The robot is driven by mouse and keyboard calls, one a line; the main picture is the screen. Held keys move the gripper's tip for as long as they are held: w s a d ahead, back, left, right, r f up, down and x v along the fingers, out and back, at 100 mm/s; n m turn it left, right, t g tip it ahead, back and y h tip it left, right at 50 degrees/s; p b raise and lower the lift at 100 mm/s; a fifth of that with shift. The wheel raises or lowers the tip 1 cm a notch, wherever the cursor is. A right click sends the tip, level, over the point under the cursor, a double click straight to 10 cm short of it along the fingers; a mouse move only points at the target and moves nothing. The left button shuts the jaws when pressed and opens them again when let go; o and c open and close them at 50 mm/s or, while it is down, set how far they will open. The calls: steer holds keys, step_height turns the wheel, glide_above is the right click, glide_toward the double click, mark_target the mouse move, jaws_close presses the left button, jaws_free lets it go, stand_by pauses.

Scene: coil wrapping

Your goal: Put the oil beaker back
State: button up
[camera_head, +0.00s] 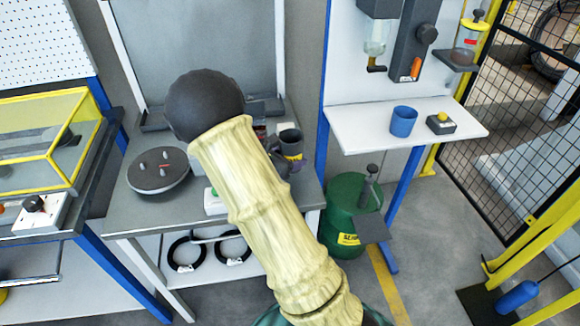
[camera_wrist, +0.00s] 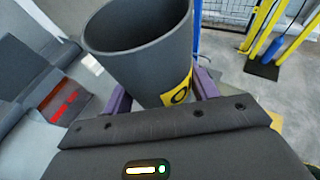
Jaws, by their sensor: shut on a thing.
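The oil beaker (camera_wrist: 137,52) is a dark grey, open-topped cup with a yellow label, partly cut off, showing an "O". In the head view the beaker (camera_head: 290,138) appears over the right back part of the grey bench (camera_head: 135,218). My gripper (camera_wrist: 163,91) is shut on the beaker, with a purple finger on each side of it. In the head view my gripper (camera_head: 277,160) is partly hidden behind my pale-sleeved arm. The beaker looks roughly upright there. I cannot tell whether its base touches the bench.
A round grey plate with pegs (camera_head: 158,170) lies on the bench's left. Right of the bench, a white shelf (camera_head: 355,128) holds a blue cup (camera_head: 403,121) and a dark box with a yellow button (camera_head: 441,123). A green drum (camera_head: 345,205) stands on the floor below.

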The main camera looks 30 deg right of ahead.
steer(key=shift+f, duration=0.1)
steer(key=shift+f, duration=1.75)
steer(key=shift+f, duration=0.15)
steer(key=o, duration=1.1)
steer(key=shift+o, duration=0.2)
steer(key=shift+r, duration=0.2)
steer(key=v, duration=1.2)
